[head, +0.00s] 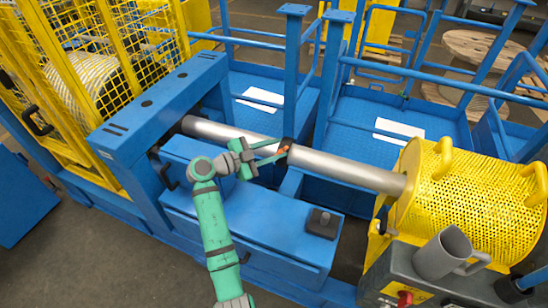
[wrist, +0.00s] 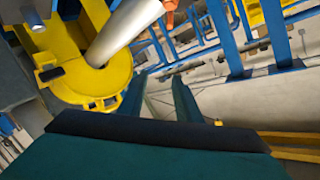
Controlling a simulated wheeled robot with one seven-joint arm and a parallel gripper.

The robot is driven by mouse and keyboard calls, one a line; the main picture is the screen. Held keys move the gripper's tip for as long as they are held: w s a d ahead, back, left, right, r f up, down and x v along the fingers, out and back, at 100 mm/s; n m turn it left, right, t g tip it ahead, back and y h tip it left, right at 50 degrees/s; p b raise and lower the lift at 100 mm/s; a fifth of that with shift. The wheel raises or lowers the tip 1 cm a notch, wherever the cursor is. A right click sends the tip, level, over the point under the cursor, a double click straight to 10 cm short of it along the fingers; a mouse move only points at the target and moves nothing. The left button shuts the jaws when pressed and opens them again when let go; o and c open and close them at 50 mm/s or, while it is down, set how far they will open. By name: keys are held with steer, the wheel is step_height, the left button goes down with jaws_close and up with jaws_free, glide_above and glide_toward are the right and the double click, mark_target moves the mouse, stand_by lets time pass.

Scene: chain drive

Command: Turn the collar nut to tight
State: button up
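A long silver shaft (head: 345,169) runs from the blue frame to the yellow perforated drum guard. A dark collar (head: 287,144) with an orange part sits around the middle of the shaft; I take it to be the collar nut. In the wrist view the shaft (wrist: 125,30) shows at the top, with an orange piece (wrist: 170,14) beside it, cut by the top edge. My gripper (head: 279,149) reaches towards the collar from the left in the head view. In the wrist view its two green fingers (wrist: 160,82) stand apart with nothing visible between them. I cannot tell whether they touch the collar.
The yellow drum guard (head: 480,195) stands at the right, with a grey mug (head: 448,252) on a dark surface in front. A blue frame (head: 155,100) and yellow mesh cage (head: 90,50) stand left. Blue railings (head: 340,80) stand behind the shaft.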

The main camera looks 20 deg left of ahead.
steer(key=s+d+r, duration=0.1)
steer(key=s+r, duration=0.2)
steer(key=s, duration=0.3)
steer(key=shift+d, duration=0.4)
steer(key=shift+f, duration=0.1)
